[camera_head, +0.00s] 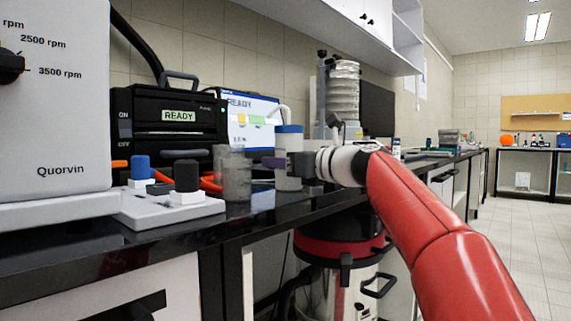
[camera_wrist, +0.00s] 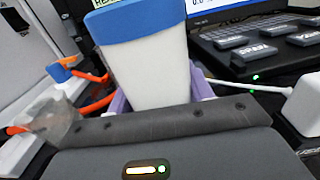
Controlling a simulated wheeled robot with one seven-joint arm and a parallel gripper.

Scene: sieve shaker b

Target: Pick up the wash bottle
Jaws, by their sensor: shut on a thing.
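The wash bottle (camera_head: 289,142) is white with a blue cap and a bent pale spout, and it stands upright at the bench's front edge in the head view. My gripper (camera_head: 284,163) reaches it from the right and is shut on its body.
A clear beaker (camera_head: 236,176) stands close left of the bottle. Behind are a black device reading READY (camera_head: 166,122) and a display (camera_head: 248,108). Left is a grey Quorvin machine (camera_head: 60,120). A sieve stack (camera_head: 343,92) stands farther right. A red-rimmed drum (camera_head: 340,250) is below.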

